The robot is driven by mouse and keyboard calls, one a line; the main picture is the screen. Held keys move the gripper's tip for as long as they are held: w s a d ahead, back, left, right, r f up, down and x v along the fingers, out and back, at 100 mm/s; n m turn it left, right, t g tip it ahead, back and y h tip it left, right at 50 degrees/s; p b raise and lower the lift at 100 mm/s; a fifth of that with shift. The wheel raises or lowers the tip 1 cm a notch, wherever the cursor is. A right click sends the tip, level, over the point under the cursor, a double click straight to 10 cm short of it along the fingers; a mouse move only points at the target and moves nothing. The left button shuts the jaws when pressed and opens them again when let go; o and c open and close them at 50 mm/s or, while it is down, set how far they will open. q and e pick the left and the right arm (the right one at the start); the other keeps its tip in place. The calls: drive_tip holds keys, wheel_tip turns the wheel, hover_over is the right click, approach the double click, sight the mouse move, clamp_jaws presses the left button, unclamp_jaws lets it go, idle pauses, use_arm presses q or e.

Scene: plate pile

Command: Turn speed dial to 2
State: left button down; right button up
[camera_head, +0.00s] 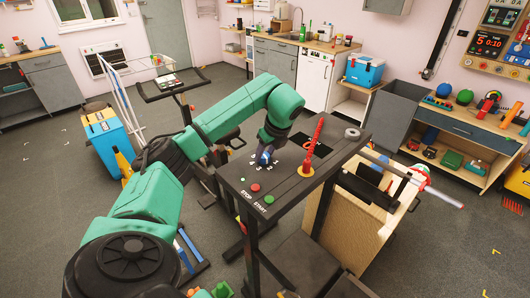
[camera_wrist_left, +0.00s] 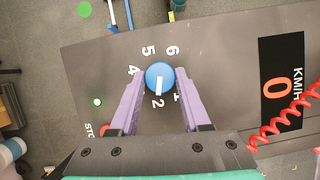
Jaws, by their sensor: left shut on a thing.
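The speed dial (camera_wrist_left: 160,76) is a round blue knob with a white pointer bar in the left wrist view. Its pointer aims down the picture at the printed 2. The printed 1, 4, 5 and 6 also show around it; the 3 is hidden, seemingly by a finger. My left gripper (camera_wrist_left: 161,83) has its two purple fingers on either side of the dial, shut on it. In the head view my left gripper (camera_head: 265,156) reaches down to the dark console top (camera_head: 237,172), and its fingers mostly hide the dial. My right gripper is not in view.
A black speed display (camera_wrist_left: 283,82) reads 0. A wooden-sided cart (camera_head: 352,222) stands right of the console.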

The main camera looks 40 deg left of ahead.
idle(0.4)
use_arm(q)
drive_tip(key=shift+c, duration=1.8)
unclamp_jaws()
drive_tip(key=shift+d+r, duration=0.1)
drive_tip(key=shift+r, duration=0.1)
drive_tip(key=v, duration=0.6)
drive_tip(key=shift+w+a+r, duration=0.1)
drive_tip(key=shift+a, duration=0.1)
wheel_tip(320, 180, up, 7)
drive_tip(key=p, duration=0.5)
hover_over(270, 165)
drive_tip(key=s+d, duration=0.1)
drive_tip(key=d, duration=0.2)
drive_tip(key=shift+d+r, duration=0.15)
drive_tip(key=shift+w, duration=0.1)
